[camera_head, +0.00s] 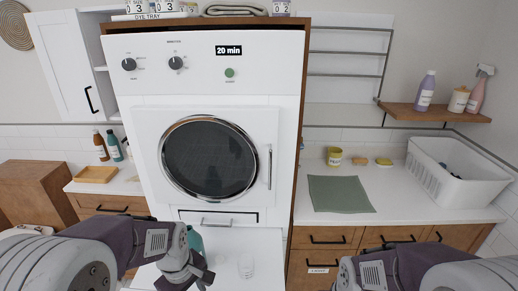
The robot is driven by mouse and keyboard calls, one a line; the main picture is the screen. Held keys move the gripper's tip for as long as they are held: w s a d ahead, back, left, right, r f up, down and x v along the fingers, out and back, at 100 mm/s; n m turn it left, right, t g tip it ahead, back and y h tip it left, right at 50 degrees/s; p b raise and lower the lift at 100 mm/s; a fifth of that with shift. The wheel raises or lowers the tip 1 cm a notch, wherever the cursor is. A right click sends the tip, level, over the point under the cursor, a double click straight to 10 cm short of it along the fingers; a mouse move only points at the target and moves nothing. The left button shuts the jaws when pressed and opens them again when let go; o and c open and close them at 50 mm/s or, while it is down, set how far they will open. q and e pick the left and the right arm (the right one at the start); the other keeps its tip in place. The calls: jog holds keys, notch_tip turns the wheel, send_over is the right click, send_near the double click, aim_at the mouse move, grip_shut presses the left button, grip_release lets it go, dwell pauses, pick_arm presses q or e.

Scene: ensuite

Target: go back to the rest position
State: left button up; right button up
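My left arm comes in from the lower left. Its gripper (199,277) points down at the bottom of the view, in front of the washer-like machine and over a white surface (232,262). Its fingers are small and dark, and I cannot tell whether they are open. A teal bottle (194,239) stands right behind my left wrist, partly hidden by it.
The white machine (120,70) has a shut round door and a "20 min" display. A wooden tray (96,174) lies on the left counter.

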pick_arm(q)
jog(key=s+f+m, duration=0.2)
jog(key=s+m, duration=0.3)
jog(key=m, duration=0.5)
jog(key=shift+s+a+f+m, duration=0.2)
jog(key=shift+f+m, duration=0.1)
